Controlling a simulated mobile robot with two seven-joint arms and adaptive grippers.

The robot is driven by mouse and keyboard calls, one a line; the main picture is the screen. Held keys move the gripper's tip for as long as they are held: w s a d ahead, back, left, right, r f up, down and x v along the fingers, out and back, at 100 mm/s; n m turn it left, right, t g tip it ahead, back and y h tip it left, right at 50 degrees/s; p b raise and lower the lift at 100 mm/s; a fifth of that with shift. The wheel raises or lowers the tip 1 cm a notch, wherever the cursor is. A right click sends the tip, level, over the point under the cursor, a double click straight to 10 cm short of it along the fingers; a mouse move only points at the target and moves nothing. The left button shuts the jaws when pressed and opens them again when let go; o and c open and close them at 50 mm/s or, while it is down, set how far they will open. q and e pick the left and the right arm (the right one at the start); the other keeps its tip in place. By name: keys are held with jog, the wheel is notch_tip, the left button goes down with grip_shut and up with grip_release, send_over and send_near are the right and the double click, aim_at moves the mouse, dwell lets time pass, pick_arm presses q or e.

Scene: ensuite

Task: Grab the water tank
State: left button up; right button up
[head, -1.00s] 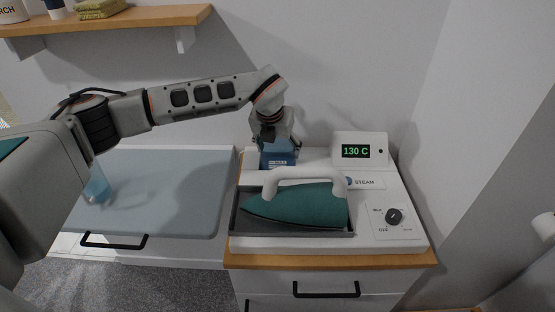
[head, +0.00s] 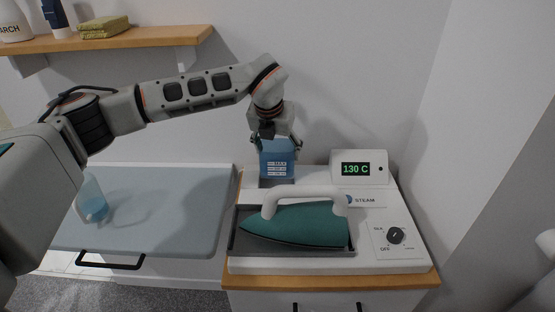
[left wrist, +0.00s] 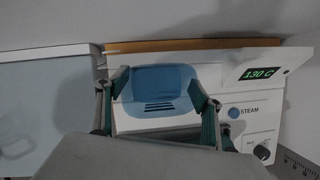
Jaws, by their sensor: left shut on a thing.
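The water tank (head: 277,163) is a translucent blue box with white marks on its front. In the head view it is at the back left of the white steam station (head: 408,215), behind the iron. My left gripper (head: 276,142) comes down from above and is shut on the tank, one finger on each side. In the left wrist view the tank (left wrist: 160,88) lies between the two fingers of my left gripper (left wrist: 160,100). The tank's bottom appears raised to about the station's top; the exact gap is hard to tell. My right gripper is not in view.
A teal iron (head: 295,222) with a white handle rests on the station in front of the tank. A display (head: 356,169) reads 130 C. A wooden shelf (head: 130,37) hangs above.

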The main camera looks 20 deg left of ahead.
pick_arm(q)
notch_tip(320, 180, up, 14)
jog(key=shift+f+b, duration=0.2)
jog(key=shift+b, duration=0.25)
dwell(0.4)
